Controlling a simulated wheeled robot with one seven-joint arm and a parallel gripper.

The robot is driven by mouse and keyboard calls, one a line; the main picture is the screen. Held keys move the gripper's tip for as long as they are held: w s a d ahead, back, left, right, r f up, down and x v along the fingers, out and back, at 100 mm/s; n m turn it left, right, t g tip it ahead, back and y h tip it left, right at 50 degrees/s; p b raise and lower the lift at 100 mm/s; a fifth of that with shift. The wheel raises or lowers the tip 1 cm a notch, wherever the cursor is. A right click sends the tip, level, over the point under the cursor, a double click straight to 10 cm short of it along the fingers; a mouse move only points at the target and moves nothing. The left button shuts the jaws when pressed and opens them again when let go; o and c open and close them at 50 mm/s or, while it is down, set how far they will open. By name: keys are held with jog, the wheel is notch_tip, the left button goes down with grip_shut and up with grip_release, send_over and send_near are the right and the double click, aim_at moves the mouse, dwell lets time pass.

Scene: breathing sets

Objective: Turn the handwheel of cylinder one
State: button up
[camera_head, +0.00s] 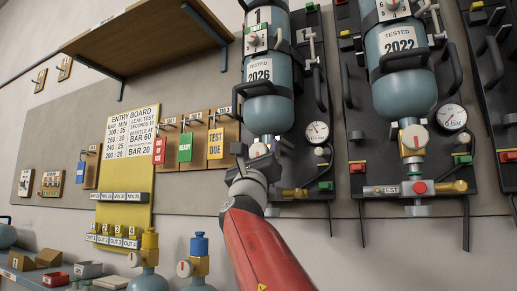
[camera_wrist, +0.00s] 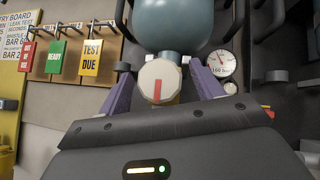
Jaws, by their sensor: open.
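Cylinder one (camera_head: 268,113) is a blue-grey cylinder with a "1" label and a "TESTED 2026" tag, hanging upside down on a dark wall panel. Its handwheel (camera_wrist: 152,72), a white disc with a red mark pointing down, is below the cylinder's rounded end in the wrist view. My gripper (camera_wrist: 160,80) is open, with one purple finger on each side of the handwheel. I cannot tell whether either finger touches it. In the head view my gripper (camera_head: 252,163) covers most of the handwheel.
A round gauge (camera_head: 317,131) sits right of the handwheel, with fittings below. A second cylinder (camera_head: 402,92) with its own white handwheel (camera_head: 414,137) hangs further right. Hanging tags (camera_head: 184,148) and a yellow entry board (camera_head: 125,175) are left. Blue and yellow valves stand below.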

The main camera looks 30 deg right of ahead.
jog(key=c, duration=1)
jog(key=shift+w, duration=0.1)
jog(key=shift+m+h, duration=0.4)
jog(key=shift+m, duration=0.1)
jog(key=m+g+h, duration=0.2)
jog(key=m, duration=0.1)
jog(key=m+g+h, duration=0.2)
jog(key=m, duration=0.1)
jog(key=shift+w, duration=0.1)
jog(key=m+g+h, duration=0.1)
jog(key=m+g, duration=0.2)
jog(key=m+g+h+p, duration=0.1)
jog(key=m+g+h, duration=0.1)
jog(key=m, duration=0.1)
jog(key=shift+r+g, duration=0.15)
jog(key=shift+g, duration=0.25)
jog(key=m+g+p, duration=0.2)
jog(key=m+g, duration=0.2)
jog(key=m, duration=0.1)
jog(key=shift+a+m+g+h, duration=0.1)
jog(key=shift+m+g+h, duration=0.2)
jog(key=shift+h, duration=0.1)
jog(key=shift+m+g+y+p, duration=0.3)
jog(key=shift+m+g+p, duration=0.35)
jog(key=shift+m+g, duration=1.55)
jog(key=shift+m, duration=0.4)
